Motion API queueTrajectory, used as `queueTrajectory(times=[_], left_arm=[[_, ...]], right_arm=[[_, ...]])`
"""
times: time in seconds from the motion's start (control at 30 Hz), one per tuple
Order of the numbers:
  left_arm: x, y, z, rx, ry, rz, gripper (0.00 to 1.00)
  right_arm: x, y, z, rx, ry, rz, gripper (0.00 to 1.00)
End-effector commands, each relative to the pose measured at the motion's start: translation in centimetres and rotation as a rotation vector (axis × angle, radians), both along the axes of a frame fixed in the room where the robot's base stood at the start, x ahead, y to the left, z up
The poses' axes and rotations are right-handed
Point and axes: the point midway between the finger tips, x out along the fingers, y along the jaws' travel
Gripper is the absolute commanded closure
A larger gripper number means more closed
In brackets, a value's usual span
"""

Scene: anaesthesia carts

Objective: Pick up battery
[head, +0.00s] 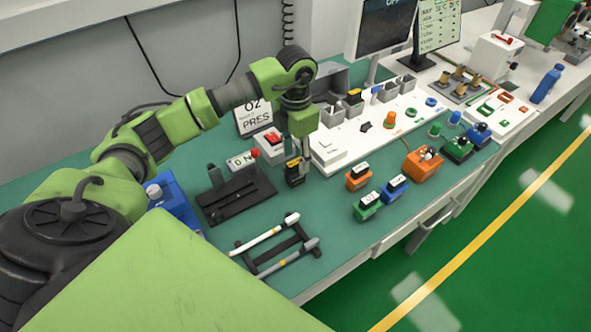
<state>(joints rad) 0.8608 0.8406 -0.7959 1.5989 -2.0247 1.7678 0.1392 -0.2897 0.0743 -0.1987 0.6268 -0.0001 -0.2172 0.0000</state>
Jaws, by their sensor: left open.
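A small black block with a yellow band (293,173), which looks like the battery, stands on the green table mat. My left arm reaches in from the left, and its left gripper (304,157) points down right beside this block, at its right and rear side. The gripper is open. The fingers are small here and partly overlap the block, so I cannot tell whether they touch it. My right gripper is not in view.
A black slotted base (236,198) and a rack with two rods (276,245) are at the left and front. Small orange (358,178), blue (394,189) and green (366,207) blocks stand to the right. A long white panel (375,130) lies behind. Some mat before the gripper is clear.

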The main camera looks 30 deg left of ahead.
Motion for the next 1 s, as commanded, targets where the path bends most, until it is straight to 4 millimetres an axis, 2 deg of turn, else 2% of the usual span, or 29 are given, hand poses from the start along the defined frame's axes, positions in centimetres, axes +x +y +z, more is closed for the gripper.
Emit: queueTrajectory(times=[0.03,0.1,0.23,0.5,0.53,0.63,1.0], left_arm=[[-0.1,0.0,-0.5,-0.001,0.006,0.001,0.57],[0.0,0.2,-1.5,-0.001,0.006,0.0,0.57],[0.1,0.1,-3.3,-0.001,0.004,0.0,0.57],[0.2,0.2,-3.8,0.0,0.0,-0.001,0.57],[0.2,0.2,-3.8,0.0,0.0,-0.001,0.6],[0.2,0.2,-3.8,0.0,0.0,0.0,0.85],[0.2,0.2,-3.7,-0.001,-0.002,0.0,0.85]], right_arm=[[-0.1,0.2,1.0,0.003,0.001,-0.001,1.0],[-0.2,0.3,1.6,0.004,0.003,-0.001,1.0],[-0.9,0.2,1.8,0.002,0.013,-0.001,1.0],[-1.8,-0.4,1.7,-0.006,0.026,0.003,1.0],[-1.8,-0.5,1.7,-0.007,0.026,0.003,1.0],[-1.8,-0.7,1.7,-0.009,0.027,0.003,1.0],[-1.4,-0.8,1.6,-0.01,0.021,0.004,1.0]])
